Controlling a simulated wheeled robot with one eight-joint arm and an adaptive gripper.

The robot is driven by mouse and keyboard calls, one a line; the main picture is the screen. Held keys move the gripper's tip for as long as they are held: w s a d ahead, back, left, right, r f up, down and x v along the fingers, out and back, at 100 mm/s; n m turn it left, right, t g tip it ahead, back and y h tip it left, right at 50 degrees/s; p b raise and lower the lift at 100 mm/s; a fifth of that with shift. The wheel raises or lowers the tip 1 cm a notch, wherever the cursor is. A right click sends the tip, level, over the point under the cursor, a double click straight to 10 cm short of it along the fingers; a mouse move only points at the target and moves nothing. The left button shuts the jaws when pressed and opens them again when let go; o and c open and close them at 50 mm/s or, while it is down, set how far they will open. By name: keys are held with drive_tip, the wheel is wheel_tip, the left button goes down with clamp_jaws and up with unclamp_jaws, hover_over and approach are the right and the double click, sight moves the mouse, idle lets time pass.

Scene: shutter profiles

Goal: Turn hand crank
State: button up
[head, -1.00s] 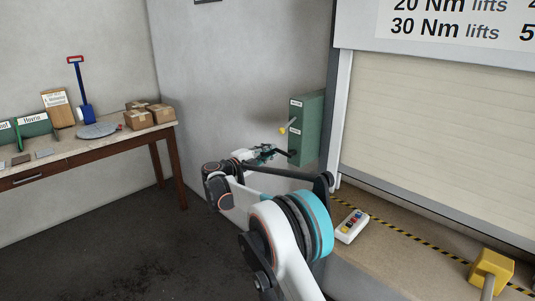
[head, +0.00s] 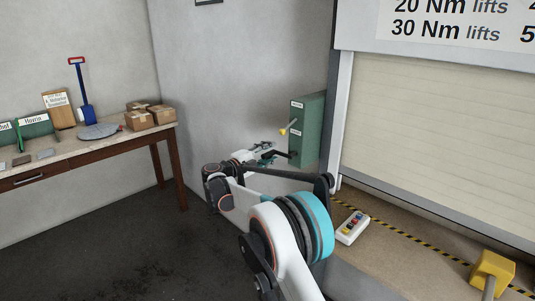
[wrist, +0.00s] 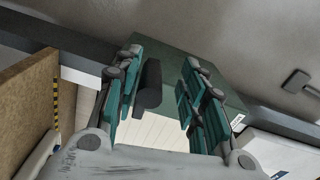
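A green box (head: 309,130) with white labels is fixed to the wall left of the roller shutter. A yellow-tipped part (head: 286,128) sticks out of its left face, and a dark crank grip (head: 284,153) shows lower down. My gripper (head: 268,153) is beside the box, at about the height of the dark grip. In the wrist view, my gripper (wrist: 163,68) has its teal-padded fingers apart. The dark grip (wrist: 148,84) lies between them, closer to the left finger, with a gap to the right one. I cannot tell whether it touches the left finger.
The pale roller shutter (head: 440,140) stands to the right above a ledge with a button box (head: 352,227) and a yellow block (head: 492,270). A wooden table (head: 90,150) with cardboard boxes (head: 150,114) stands at the left. The dark floor between is clear.

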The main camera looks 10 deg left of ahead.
drive_tip(key=v, duration=1.2)
